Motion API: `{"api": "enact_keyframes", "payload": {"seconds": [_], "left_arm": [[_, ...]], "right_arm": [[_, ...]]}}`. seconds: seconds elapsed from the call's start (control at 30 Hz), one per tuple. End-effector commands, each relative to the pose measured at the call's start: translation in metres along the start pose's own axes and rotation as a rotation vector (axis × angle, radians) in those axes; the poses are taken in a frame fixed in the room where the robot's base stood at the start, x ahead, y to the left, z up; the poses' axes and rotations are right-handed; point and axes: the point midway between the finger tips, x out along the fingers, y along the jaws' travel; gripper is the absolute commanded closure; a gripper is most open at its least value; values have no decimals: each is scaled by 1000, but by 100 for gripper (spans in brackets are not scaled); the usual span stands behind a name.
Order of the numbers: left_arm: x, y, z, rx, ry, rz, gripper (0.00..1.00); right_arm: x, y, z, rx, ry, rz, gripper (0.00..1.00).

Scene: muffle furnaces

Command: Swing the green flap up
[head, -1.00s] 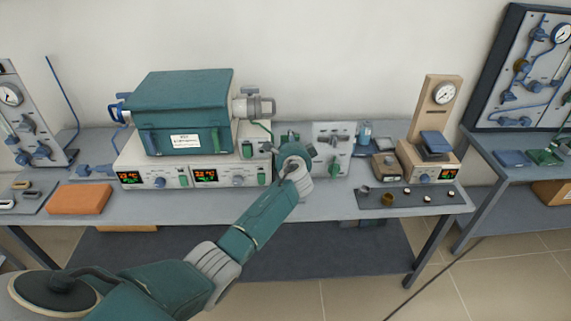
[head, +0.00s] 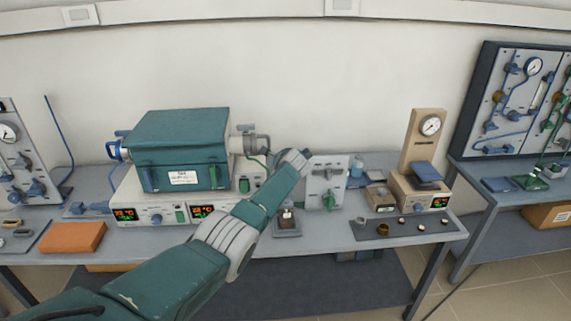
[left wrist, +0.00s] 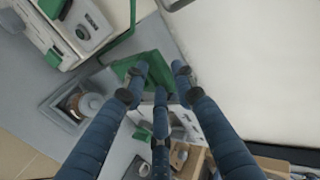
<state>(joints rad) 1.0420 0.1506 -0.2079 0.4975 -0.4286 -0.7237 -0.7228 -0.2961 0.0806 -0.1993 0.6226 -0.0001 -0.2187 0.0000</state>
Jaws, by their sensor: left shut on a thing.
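The green flap (left wrist: 128,68) shows in the left wrist view as a flat green plate by the fingertips. My left gripper (left wrist: 157,82) has its dark blue fingers shut on the flap's edge. In the head view my left arm reaches across the bench, its wrist end just left of the upright grey valve panel (head: 325,185). The fingers and the flap are hidden there behind the wrist. The flap's exact tilt is hard to tell. My right gripper is in neither view.
A teal furnace (head: 180,150) on a white control base stands left of the arm. A small grey device (head: 287,229) sits on the bench under the wrist. A beige gauge stand (head: 424,140) and a dark tray (head: 405,228) are to the right. The bench front is mostly clear.

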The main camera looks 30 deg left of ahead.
Motion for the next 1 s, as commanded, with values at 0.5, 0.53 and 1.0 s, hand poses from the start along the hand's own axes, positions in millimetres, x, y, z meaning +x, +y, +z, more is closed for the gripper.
{"api": "enact_keyframes", "payload": {"seconds": [0.5, 0.53, 1.0], "left_arm": [[-3, -26, 3, -1, 6, -45, 62], [-3, -26, 3, -2, 6, -45, 62], [-9, -25, 3, -5, 5, -46, 62]], "right_arm": [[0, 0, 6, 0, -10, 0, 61], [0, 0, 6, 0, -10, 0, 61], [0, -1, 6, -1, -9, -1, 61]]}}
